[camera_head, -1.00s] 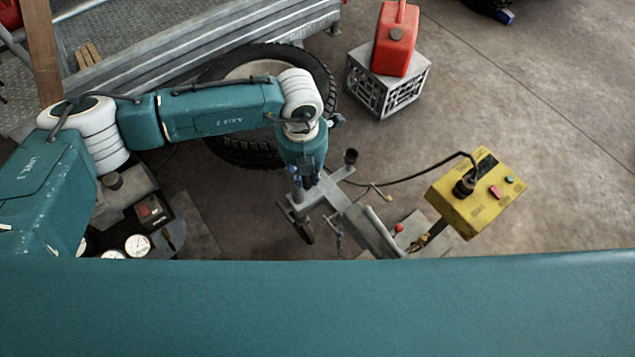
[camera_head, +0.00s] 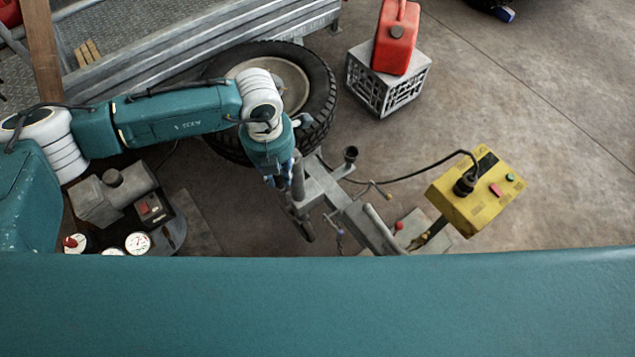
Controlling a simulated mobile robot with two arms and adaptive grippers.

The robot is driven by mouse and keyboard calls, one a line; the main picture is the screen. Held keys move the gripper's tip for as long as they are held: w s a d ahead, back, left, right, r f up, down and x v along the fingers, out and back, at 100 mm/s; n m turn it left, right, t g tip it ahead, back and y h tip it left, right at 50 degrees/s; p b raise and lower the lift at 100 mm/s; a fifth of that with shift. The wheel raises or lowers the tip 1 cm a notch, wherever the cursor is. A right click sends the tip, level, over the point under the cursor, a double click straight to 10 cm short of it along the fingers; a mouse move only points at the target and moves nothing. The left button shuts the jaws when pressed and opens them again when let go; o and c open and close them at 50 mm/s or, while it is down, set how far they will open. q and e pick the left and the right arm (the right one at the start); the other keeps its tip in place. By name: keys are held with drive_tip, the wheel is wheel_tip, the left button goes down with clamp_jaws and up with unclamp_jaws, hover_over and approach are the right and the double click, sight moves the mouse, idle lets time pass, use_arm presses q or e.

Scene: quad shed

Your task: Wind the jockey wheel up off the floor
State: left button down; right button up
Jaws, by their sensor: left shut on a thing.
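The jockey wheel (camera_head: 307,229) is a small dark wheel below a grey upright tube (camera_head: 298,178), beside the grey trailer drawbar (camera_head: 350,210). Its lower edge is too small and dark to tell whether it touches the floor. My left gripper (camera_head: 277,180) points down at the top of the tube, on its left side. It is shut on the jockey wheel's crank handle, which is mostly hidden by the fingers and wrist. My right gripper is not in view.
A large tyre (camera_head: 318,88) lies behind my left wrist. A red fuel can (camera_head: 396,45) stands on a grey crate (camera_head: 359,75). A yellow control box (camera_head: 468,215) with a black cable is at right. A compressor with gauges (camera_head: 138,243) is at lower left.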

use_arm(q)
drive_tip(key=c, duration=1.4)
unclamp_jaws()
drive_tip(key=shift+s+a+f, duration=0.1)
drive_tip(key=shift+o, duration=0.2)
drive_tip(key=shift+r, duration=0.4)
drive_tip(key=shift+r+p, duration=2.7)
drive_tip(key=shift+r, duration=2.05)
